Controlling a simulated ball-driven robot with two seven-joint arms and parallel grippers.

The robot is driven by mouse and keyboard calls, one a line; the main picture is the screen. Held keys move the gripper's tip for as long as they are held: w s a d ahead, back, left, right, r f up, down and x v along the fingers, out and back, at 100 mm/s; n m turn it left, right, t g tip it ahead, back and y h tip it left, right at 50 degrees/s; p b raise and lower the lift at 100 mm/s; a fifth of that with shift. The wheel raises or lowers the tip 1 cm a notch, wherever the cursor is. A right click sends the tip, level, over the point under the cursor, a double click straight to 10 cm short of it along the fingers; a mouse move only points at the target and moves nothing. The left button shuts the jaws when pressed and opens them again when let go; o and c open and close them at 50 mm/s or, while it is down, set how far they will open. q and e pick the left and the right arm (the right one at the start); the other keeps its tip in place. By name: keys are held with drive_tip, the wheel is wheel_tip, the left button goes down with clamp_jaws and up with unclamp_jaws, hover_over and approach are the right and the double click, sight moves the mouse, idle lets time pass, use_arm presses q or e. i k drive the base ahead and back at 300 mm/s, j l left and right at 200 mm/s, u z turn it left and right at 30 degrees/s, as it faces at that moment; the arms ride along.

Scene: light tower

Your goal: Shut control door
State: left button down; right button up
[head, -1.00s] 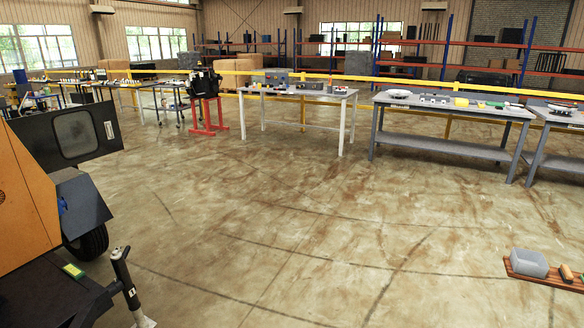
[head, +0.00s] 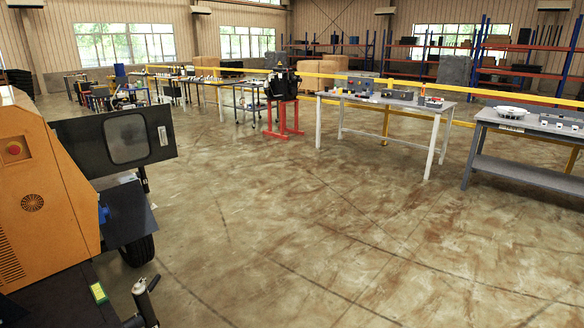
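The control door (head: 88,150) is a dark panel with a grey-framed window. It stands open, swung out to the right from the orange light tower body (head: 40,200) at the left of the head view. A red round button (head: 14,150) and a round vent show on the orange side. The panel behind the door is not visible from here. Neither of my grippers is in view.
A black tyre (head: 138,250) and an upright jack handle (head: 145,300) stick out beside the tower's dark base. Workbenches (head: 385,101) and a red stand (head: 283,118) line the far side. The concrete floor in the middle and right is clear.

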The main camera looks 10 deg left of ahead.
sight(130, 139)
drive_tip(key=i+j+u, duration=0.2)
drive_tip(key=i+u, duration=0.15)
drive_tip(key=i, duration=0.65)
drive_tip(key=i+l+u, duration=0.1)
drive_tip(key=i+u, duration=0.25)
drive_tip(key=i, duration=0.65)
